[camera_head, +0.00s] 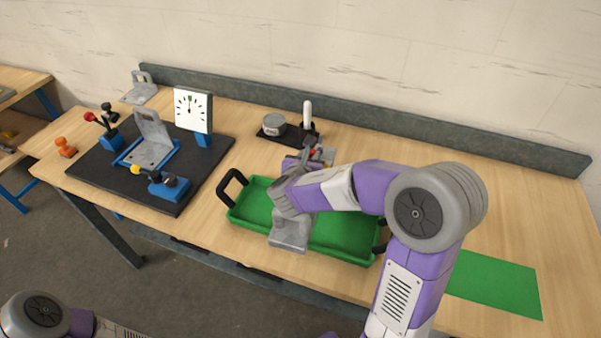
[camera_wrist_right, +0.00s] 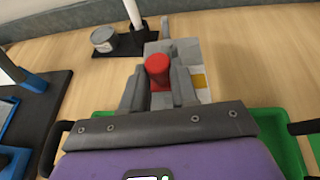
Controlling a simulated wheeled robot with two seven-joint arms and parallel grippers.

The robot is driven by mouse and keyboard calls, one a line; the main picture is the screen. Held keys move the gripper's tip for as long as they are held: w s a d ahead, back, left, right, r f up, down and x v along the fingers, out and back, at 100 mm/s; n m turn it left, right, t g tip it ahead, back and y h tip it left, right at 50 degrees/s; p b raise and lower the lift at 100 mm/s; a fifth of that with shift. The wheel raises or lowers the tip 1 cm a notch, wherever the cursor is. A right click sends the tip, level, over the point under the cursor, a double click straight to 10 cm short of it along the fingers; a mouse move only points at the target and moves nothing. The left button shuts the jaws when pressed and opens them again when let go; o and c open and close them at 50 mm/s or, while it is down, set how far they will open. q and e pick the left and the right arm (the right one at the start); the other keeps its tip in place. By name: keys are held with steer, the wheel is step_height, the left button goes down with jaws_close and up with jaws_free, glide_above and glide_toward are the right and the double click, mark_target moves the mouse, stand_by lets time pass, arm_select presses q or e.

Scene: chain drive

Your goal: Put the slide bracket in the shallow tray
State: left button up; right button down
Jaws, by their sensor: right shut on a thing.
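The shallow green tray (camera_head: 253,212) with black handles lies near the front edge of the bench, partly hidden by my right arm. My right gripper (camera_head: 311,153) reaches past its far side. In the right wrist view its fingers (camera_wrist_right: 158,82) are closed around the red knob (camera_wrist_right: 158,66) of a grey metal part (camera_wrist_right: 196,56) with a yellow patch. This grey part (camera_head: 326,154) appears to be the slide bracket. It is at bench level behind the tray; I cannot tell whether it touches the bench. My left gripper is out of view.
A dark board (camera_head: 100,168) at left carries a blue fixture with a grey L-shaped plate, a dial (camera_head: 193,108) and levers. Another grey plate (camera_head: 142,90) stands behind. A black base with a grey can (camera_head: 274,124) and white-topped post stands beyond the gripper. A green mat (camera_head: 497,283) lies at right.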

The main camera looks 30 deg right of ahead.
steer(key=f+b, duration=0.1)
steer(key=f, duration=0.3)
steer(key=shift+s+f, duration=0.1)
steer(key=shift+s, duration=0.1)
steer(key=shift+w+f+b, duration=0.1)
steer(key=shift+f+b, duration=0.5)
steer(key=shift+f, duration=1.5)
steer(key=shift+f, duration=0.1)
steer(key=c, duration=0.9)
jaws_free()
steer(key=shift+o, duration=0.2)
steer(key=p+v, duration=0.1)
steer(key=v, duration=1.1)
